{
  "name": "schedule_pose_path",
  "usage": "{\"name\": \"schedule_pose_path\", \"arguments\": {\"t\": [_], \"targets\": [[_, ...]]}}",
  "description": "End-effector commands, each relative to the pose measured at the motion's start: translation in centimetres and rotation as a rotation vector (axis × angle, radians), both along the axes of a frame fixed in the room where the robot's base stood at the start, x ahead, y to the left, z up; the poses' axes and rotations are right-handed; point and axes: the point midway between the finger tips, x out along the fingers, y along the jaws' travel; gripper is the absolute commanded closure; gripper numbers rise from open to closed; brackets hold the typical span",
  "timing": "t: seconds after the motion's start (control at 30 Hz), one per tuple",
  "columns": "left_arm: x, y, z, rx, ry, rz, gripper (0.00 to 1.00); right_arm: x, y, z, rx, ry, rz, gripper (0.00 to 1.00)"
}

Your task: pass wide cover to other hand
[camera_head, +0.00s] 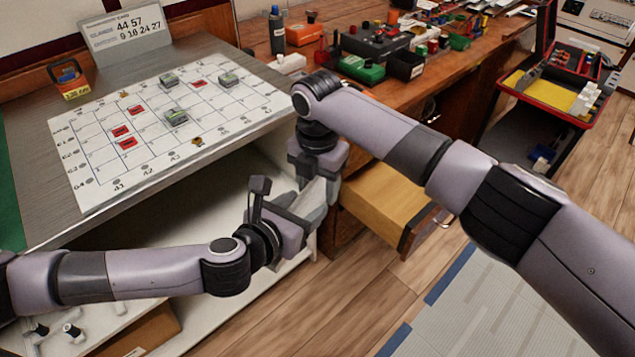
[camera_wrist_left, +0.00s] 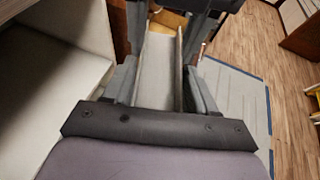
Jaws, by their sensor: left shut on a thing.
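The wide cover (camera_wrist_left: 157,72) is a grey channel-shaped piece, seen between the fingers of my left gripper in the left wrist view. In the head view the cover (camera_head: 316,200) shows only in part between my two grippers. My left gripper (camera_head: 302,212) is shut on it from the lower left. My right gripper (camera_head: 318,180) comes down from above at the cover's other end. In the left wrist view its dark fingers stand on either side of the cover's far end. Whether they touch it is hidden.
A board with a printed grid (camera_head: 105,165) bears several red tiles and green-grey blocks on the bench at left. An open wooden drawer (camera_head: 385,208) is just right of my grippers. The workbench (camera_head: 345,85) behind is crowded. A red open case (camera_head: 590,118) stands at upper right.

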Motion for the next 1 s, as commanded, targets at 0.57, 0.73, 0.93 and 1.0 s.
{"name": "schedule_pose_path", "arguments": {"t": [0.57,0.73,0.93,1.0], "targets": [[-0.8,0.2,0.2,-0.003,0.003,-0.005,0.13,0.0,0.1,0.1,0.004,-0.002,0.001,0.78],[-2.6,1.2,1.0,-0.003,0.005,-0.004,0.13,0.0,0.1,0.1,0.003,-0.001,0.001,0.78],[-5.5,2.7,2.4,-0.005,0.005,-0.005,0.13,0.0,0.1,0.1,0.003,-0.001,0.001,0.78],[-6.4,3.3,2.8,-0.003,0.004,-0.006,0.13,0.0,0.1,0.1,0.003,-0.001,0.001,0.78]]}}
